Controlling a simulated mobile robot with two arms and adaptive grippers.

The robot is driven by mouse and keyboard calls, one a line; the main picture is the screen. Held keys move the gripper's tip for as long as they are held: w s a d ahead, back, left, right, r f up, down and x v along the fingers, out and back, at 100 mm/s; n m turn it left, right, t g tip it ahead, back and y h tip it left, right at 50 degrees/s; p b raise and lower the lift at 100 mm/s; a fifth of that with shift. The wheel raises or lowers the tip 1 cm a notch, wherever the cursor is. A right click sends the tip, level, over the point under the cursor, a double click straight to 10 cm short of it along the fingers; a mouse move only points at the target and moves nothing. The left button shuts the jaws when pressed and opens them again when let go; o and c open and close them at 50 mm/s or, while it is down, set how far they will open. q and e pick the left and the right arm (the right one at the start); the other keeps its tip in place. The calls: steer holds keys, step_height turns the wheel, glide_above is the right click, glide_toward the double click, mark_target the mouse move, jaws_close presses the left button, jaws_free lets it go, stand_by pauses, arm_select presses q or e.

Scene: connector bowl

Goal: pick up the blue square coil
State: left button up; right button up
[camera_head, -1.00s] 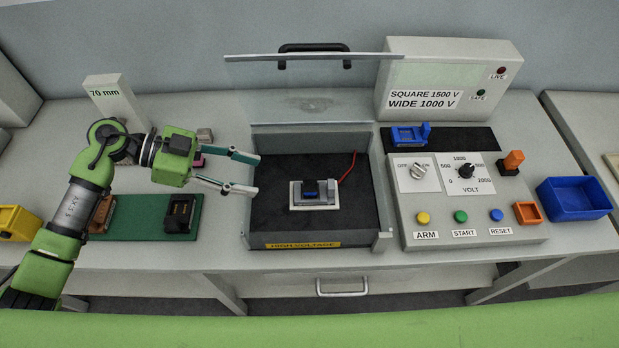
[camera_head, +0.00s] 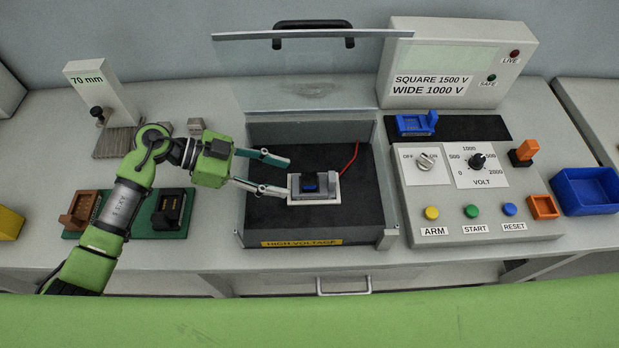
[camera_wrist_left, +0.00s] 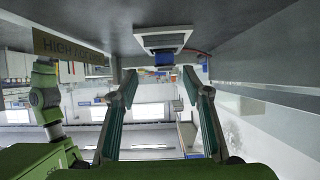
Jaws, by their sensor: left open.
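A small dark-blue block (camera_head: 312,184), which looks like the blue square coil, sits in a grey and white holder (camera_head: 325,198) on the dark floor of the open test box. The left wrist view shows the blue block (camera_wrist_left: 164,59) and its holder (camera_wrist_left: 163,39) at the top, just beyond the fingertips. My left gripper (camera_head: 285,177) is open and empty, with its fingers pointing right at the left side of the holder. It also shows in the left wrist view (camera_wrist_left: 158,77). I cannot tell whether a fingertip touches the holder. My right gripper is not in view.
The box (camera_head: 382,195) has side walls and a raised clear lid (camera_head: 300,75) with a black handle. A red wire (camera_head: 350,158) runs behind the holder. A blue cradle (camera_head: 417,123) lies on a black mat, behind the control panel (camera_head: 480,232). A green tray (camera_head: 146,220) stands left.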

mark_target(305, 178)
arm_select(q)
steer(key=shift+w+d+f, duration=0.1)
steer(key=shift+d+f, duration=0.2)
steer(key=shift+d, duration=0.3)
steer(key=shift+d+p, duration=0.3)
steer(key=shift+d, duration=0.05)
steer(key=d, duration=0.2)
steer(key=d+f+p, duration=0.1)
steer(key=shift+w+d, duration=0.15)
steer(key=shift+w, duration=0.15)
steer(key=shift+d+f, duration=0.4)
steer(key=c, duration=1.2)
